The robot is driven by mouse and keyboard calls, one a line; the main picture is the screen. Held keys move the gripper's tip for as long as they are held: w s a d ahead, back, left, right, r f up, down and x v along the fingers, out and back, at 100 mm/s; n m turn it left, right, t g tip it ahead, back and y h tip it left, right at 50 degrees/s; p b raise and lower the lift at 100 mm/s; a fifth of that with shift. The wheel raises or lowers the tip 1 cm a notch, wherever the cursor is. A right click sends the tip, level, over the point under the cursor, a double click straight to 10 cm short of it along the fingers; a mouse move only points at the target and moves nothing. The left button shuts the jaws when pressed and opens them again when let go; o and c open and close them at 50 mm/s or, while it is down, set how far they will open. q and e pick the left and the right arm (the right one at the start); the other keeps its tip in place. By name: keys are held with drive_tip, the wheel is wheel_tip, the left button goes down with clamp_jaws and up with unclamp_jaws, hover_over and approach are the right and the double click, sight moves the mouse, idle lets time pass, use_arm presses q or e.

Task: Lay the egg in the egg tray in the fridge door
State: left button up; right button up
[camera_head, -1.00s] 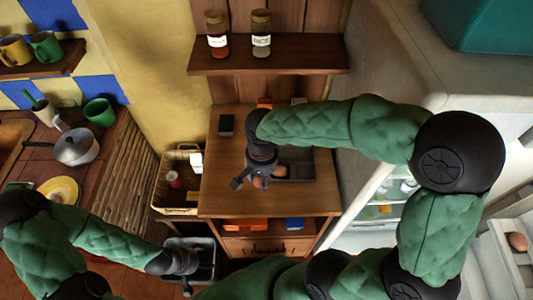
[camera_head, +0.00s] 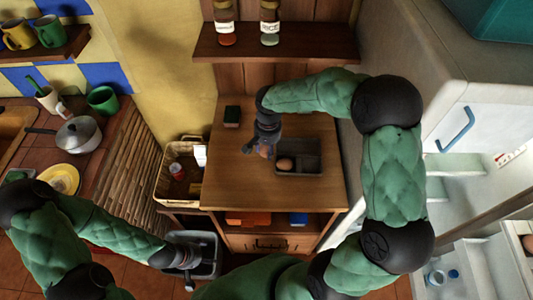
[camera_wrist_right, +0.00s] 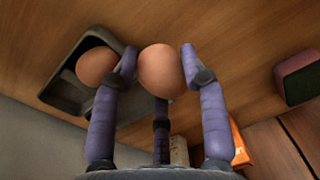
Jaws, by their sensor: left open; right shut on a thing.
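My right gripper (camera_head: 258,149) is shut on an egg (camera_head: 265,152) above the wooden cabinet top, just left of a dark two-compartment tray. In the right wrist view the held egg (camera_wrist_right: 162,70) sits between the fingers. A second egg (camera_head: 285,164) lies in the tray's left compartment. The open fridge (camera_head: 480,95) stands at the right. At the right edge an egg (camera_head: 528,243) shows on the fridge door; the door's egg tray is mostly cut off. My left gripper (camera_head: 186,268) is open and empty over a grey bin at lower left.
The dark tray (camera_head: 312,146) has an empty right compartment. A small dark green box (camera_head: 232,116) sits at the back left of the cabinet top (camera_head: 235,180). A shelf with two jars (camera_head: 285,42) hangs above. A basket (camera_head: 165,185) stands left of the cabinet.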

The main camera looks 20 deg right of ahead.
sight(266, 153)
drive_tip(key=shift+w+f+b, duration=0.2)
drive_tip(key=shift+f+b, duration=0.2)
drive_tip(key=shift+f, duration=1.35)
drive_tip(key=shift+f, duration=0.1)
drive_tip(key=shift+f, duration=0.1)
drive_tip(key=o, duration=0.5)
